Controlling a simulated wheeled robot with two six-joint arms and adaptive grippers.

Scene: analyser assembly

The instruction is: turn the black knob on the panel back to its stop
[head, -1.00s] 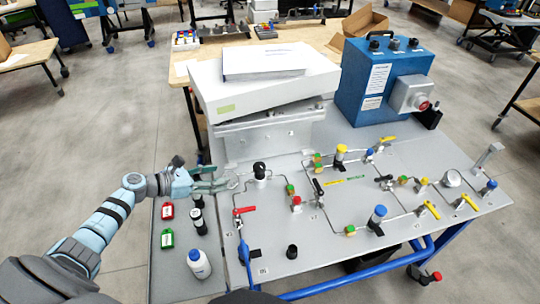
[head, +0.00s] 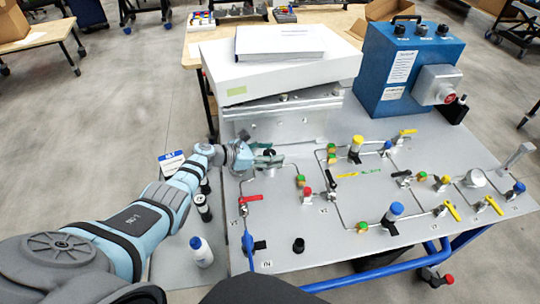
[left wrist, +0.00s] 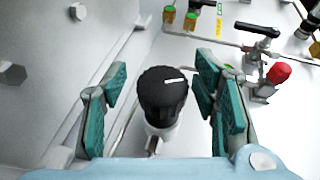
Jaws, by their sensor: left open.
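The black knob (left wrist: 163,90) stands upright on a pale stem in the left wrist view, with a white mark on its top pointing right. My left gripper (left wrist: 160,80) is open, with one teal finger on each side of the knob and visible gaps between. In the head view the knob (head: 269,153) is mostly hidden by the left gripper (head: 266,156), which reaches in from the left over the panel (head: 330,245). My right gripper is not in view.
A white box (head: 280,75) with a stack of paper stands behind the knob. A red-handled valve (head: 250,199) is in front of it, and a red-capped fitting (left wrist: 279,72) is to its right. A blue control box (head: 405,65) stands at the back right. A white bottle (head: 201,251) is at the front left.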

